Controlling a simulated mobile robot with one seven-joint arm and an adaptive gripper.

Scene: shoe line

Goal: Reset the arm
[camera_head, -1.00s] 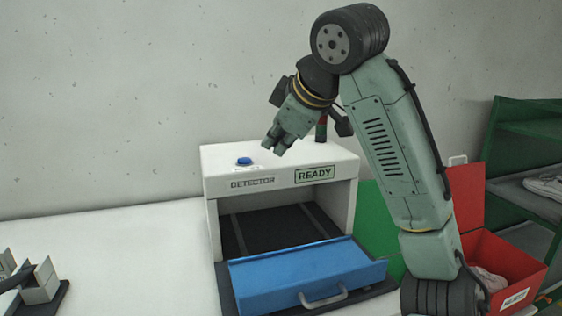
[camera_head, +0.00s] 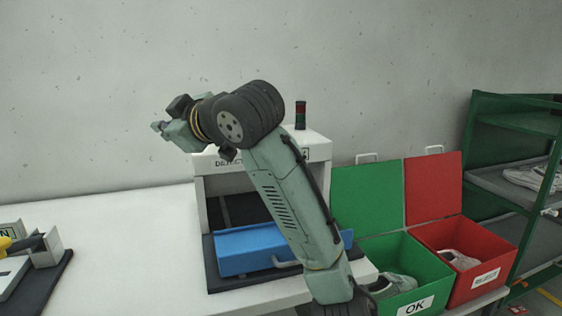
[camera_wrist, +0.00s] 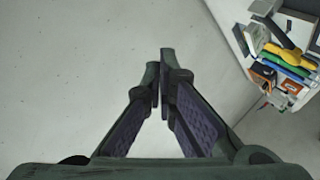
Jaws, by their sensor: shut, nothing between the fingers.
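My gripper (camera_head: 160,127) is raised in front of the grey wall, up and left of the detector (camera_head: 313,140). Its fingers point left in the head view. In the wrist view my gripper (camera_wrist: 164,55) has its fingertips together, with nothing held between them. My arm crosses in front of the detector and hides much of its front and top.
A blue tray (camera_head: 240,247) sits at the detector's opening. A green OK box (camera_head: 400,248) and a red box (camera_head: 475,270) hold shoes at right, beside a green shelf (camera_head: 545,123). Tools (camera_wrist: 290,55) show in the wrist view. The white table's left middle (camera_head: 120,230) is clear.

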